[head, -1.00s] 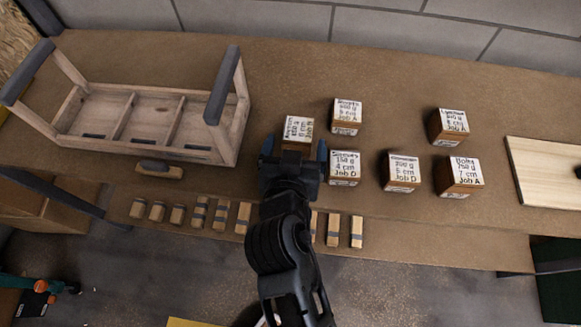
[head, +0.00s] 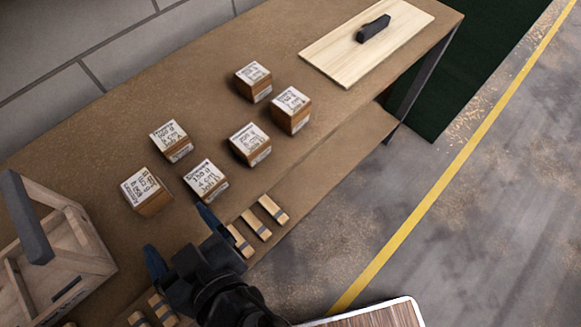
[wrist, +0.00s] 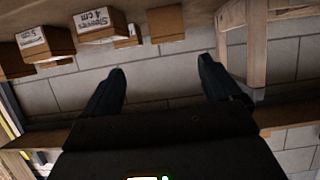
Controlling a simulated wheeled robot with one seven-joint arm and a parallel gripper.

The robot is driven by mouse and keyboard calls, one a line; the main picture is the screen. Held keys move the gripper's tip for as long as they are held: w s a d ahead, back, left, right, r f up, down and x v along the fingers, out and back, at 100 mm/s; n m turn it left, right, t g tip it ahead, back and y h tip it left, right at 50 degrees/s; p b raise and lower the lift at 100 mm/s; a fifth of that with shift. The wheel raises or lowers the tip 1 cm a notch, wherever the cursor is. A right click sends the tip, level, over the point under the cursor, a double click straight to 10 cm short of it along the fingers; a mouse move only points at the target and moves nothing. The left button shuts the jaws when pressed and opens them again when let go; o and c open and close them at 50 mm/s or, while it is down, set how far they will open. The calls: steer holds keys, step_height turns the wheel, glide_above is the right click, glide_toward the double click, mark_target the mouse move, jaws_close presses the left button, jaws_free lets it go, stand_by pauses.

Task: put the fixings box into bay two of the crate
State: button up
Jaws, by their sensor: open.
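Several small brown boxes with white handwritten labels stand on the bench. In the head view they include the left box (head: 150,203), the box behind it (head: 180,153), the front middle box (head: 212,192), and the right box (head: 292,122). No label legibly reads "fixings", so I cannot tell which one is meant. My gripper (head: 182,240) is open and empty in front of the boxes. In the wrist view, nothing is between its fingers (wrist: 161,70).
Small wooden blocks with grey bands (head: 256,224) lie along the bench's front. A pale board (head: 340,50) holding a dark object (head: 373,28) is at the far right. A block wall (head: 60,40) stands behind. Bare bench (head: 310,160) lies right of the boxes.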

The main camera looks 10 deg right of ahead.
steer(key=s+d+f, duration=0.1)
steer(key=d+f, duration=0.2)
steer(key=d, duration=0.9)
steer(key=s+d+r+m+t+h, duration=0.1)
steer(key=s+d, duration=0.3)
steer(key=d, duration=0.4)
steer(key=s+d+r+m+t+h, duration=0.1)
steer(key=s+d+r+m+h, duration=0.1)
steer(key=s+d, duration=0.3)
steer(key=d, duration=0.3)
steer(key=shift+s, duration=0.2)
steer(key=shift+o, duration=0.4)
steer(key=s+d+r+m+t+h, duration=0.1)
steer(key=s+d+r+m+h, duration=0.2)
steer(key=s+d+r, duration=0.3)
steer(key=shift+s+r+h, duration=0.45)
steer(key=shift+h, duration=0.05)
